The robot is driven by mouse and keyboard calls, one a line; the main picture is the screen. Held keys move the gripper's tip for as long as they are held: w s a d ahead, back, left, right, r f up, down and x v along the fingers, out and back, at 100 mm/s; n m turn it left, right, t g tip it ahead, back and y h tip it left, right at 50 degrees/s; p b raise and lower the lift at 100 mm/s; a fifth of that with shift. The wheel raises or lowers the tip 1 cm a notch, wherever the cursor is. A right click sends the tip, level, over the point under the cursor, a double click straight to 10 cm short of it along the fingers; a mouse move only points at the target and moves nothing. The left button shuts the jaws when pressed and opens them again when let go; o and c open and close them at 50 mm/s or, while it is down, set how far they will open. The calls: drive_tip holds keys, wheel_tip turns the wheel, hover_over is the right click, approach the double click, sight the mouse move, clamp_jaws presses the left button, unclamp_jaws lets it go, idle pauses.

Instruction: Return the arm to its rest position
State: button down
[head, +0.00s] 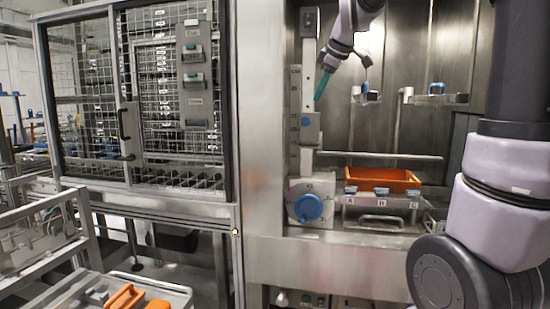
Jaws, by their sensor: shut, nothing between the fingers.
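My arm reaches in from the right side of the head view, with large pale links at the lower right and its far end at the top middle. My gripper (320,90) hangs from that end, pointing down and slightly left, with teal fingers close together. It is shut and holds nothing that I can see. In the picture it overlaps the vertical rail at the left of the steel washer chamber (400,125). I cannot tell its distance from the rail. The middle of my arm is outside the frame.
An orange tray (385,180) sits in the chamber behind blue-topped clips marked A, B, C. A blue knob (308,207) is left of it. Blue-handled fittings (437,89) are at the back. A wire-mesh cabinet (145,95) stands left; a cart (170,291) holds orange items.

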drive_tip(key=s+d+f+m, duration=0.1)
drive_tip(key=s+f+m, duration=0.2)
drive_tip(key=s+m, duration=0.2)
drive_tip(key=s+d+f+m, duration=0.1)
drive_tip(key=s+f+m, duration=0.2)
drive_tip(key=s, duration=0.9)
drive_tip(key=s+d+f+m, duration=0.2)
drive_tip(key=s+f+m, duration=0.2)
drive_tip(key=s+m, duration=0.4)
drive_tip(key=shift+s+m+h, duration=0.3)
drive_tip(key=shift+s, duration=0.05)
